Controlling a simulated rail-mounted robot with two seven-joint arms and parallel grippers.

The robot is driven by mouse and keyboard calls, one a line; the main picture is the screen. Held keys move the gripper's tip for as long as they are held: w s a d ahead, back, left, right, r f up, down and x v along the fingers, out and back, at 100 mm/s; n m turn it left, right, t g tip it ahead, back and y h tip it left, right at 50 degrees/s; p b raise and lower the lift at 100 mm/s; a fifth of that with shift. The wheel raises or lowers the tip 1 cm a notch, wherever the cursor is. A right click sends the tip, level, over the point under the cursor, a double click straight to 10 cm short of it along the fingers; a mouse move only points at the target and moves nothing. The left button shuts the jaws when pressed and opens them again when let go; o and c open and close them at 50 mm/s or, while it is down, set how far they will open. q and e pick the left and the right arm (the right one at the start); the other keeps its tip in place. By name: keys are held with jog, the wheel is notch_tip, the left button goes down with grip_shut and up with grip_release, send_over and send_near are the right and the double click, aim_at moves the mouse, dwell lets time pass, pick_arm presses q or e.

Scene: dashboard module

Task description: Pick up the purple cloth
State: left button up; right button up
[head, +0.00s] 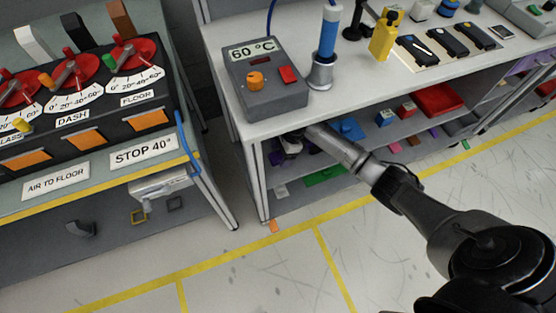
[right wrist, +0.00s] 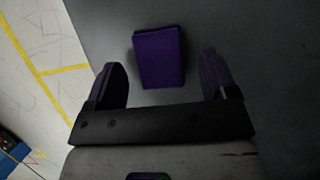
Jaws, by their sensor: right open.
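The purple cloth (right wrist: 159,56) shows in the right wrist view as a small folded rectangle lying on a grey shelf surface (right wrist: 250,45). My right gripper (right wrist: 161,72) is open, with one finger to the left of the cloth and one to the right. The cloth lies between and slightly past the fingertips, with a gap on both sides. In the head view my right gripper (head: 288,144) is under the bench top, at the left end of the shelf. My left gripper is not in view.
The bench top (head: 350,85) overhangs my right gripper, and a bench leg (head: 260,185) stands just left of it. Several coloured items, including a red tray (head: 438,99) and a blue object (head: 350,129), lie farther right on the shelves.

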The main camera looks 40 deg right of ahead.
jog(key=shift+a+f, duration=0.15)
jog(key=shift+f, duration=0.15)
jog(key=c, duration=1)
jog(key=shift+r, duration=0.1)
